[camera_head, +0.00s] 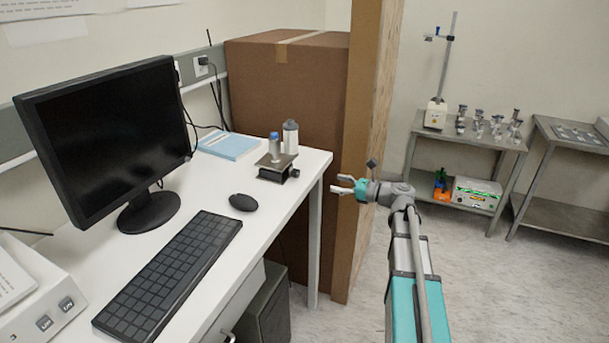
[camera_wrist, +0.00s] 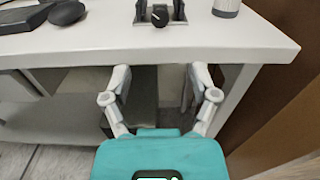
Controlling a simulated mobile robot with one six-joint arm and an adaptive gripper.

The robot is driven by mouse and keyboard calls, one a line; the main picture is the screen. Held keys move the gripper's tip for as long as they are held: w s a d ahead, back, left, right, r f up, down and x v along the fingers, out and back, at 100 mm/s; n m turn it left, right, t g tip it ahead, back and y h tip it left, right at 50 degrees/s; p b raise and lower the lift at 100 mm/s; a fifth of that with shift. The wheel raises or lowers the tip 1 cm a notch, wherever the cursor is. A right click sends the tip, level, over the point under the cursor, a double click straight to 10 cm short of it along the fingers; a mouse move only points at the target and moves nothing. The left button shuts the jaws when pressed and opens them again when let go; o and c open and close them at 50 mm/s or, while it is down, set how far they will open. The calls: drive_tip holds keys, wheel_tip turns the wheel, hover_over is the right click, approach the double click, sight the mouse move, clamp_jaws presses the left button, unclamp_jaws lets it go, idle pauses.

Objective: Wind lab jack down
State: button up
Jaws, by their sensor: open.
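The lab jack (camera_head: 277,166) is a small dark platform near the right end of the white desk, with a grey-blue capped bottle (camera_head: 274,146) standing on it. Its black knob (camera_head: 294,172) faces the desk's right edge. In the wrist view the knob (camera_wrist: 160,16) shows at the top middle, with the jack's top cut off by the frame. My gripper (camera_head: 338,185) is open and empty, off the desk's right edge and apart from the jack. In the wrist view my gripper's fingers (camera_wrist: 158,80) are spread in front of and below the desk edge, pointing towards the jack.
A white desk (camera_head: 200,272) holds a monitor (camera_head: 105,140), keyboard (camera_head: 170,275), mouse (camera_head: 243,202) and blue book (camera_head: 229,146). A silver flask (camera_head: 290,138) stands close behind the jack. A large cardboard box (camera_head: 300,85) and upright panel (camera_head: 362,130) stand behind.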

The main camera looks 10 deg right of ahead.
sight(299, 173)
drive_tip(key=shift+s+d+r+m, duration=0.1)
drive_tip(key=shift+s+d+m, duration=0.15)
drive_tip(key=shift+m, duration=0.75)
drive_tip(key=shift+w, duration=0.1)
drive_tip(key=x, duration=1.3)
drive_tip(key=shift+w+a, duration=0.25)
drive_tip(key=shift+a, duration=0.05)
drive_tip(key=shift+c, duration=0.2)
clamp_jaws()
